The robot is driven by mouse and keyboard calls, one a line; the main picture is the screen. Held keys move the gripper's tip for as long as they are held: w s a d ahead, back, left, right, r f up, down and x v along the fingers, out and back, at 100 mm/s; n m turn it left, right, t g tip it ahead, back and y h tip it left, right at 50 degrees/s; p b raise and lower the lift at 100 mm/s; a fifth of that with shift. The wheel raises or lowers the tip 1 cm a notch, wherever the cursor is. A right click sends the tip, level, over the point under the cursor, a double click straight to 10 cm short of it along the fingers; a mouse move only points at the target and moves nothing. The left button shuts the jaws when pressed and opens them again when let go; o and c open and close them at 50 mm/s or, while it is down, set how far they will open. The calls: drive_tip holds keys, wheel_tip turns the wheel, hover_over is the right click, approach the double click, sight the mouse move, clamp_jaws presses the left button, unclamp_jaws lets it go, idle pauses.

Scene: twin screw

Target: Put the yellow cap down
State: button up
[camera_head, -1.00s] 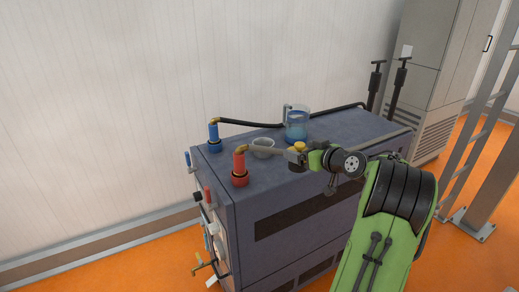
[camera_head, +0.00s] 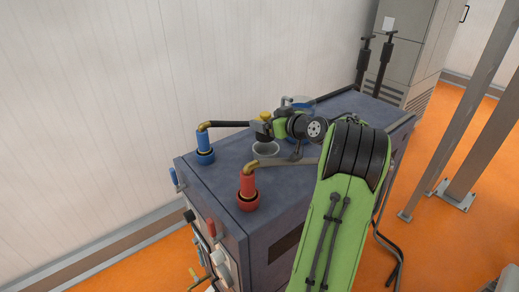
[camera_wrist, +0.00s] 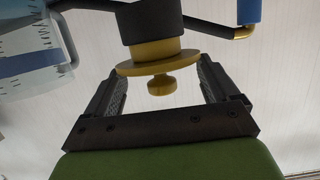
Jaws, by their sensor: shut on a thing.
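The yellow cap (camera_head: 265,115) has a round knob, a wide flange and a black band. It also shows large and upside down in the wrist view (camera_wrist: 157,66). My gripper (camera_head: 263,128) is shut on it; in the wrist view the two fingers (camera_wrist: 158,72) stand on either side of the flange. I cannot tell the gap beneath the cap.
A blue fitting (camera_head: 204,145) with a black hose stands at left, a red fitting (camera_head: 248,187) with a grey hose in front. A beaker of blue liquid (camera_head: 300,102) is partly hidden behind my gripper; it also shows in the wrist view (camera_wrist: 28,62). The front left cabinet top is clear.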

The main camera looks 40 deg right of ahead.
wheel_tip(320, 180, down, 9)
drive_tip(key=shift+s+r+b, duration=0.15)
drive_tip(key=shift+r+b, duration=0.05)
drive_tip(key=shift+b, duration=0.5)
drive_tip(key=o, duration=0.9)
drive_tip(key=shift+r, duration=0.1)
drive_tip(key=shift+s+r, duration=0.15)
drive_tip(key=shift+s, duration=0.1)
drive_tip(key=v, duration=1.1)
drive_tip(key=shift+s+a+r, duration=0.1)
drive_tip(key=shift+s, duration=0.15)
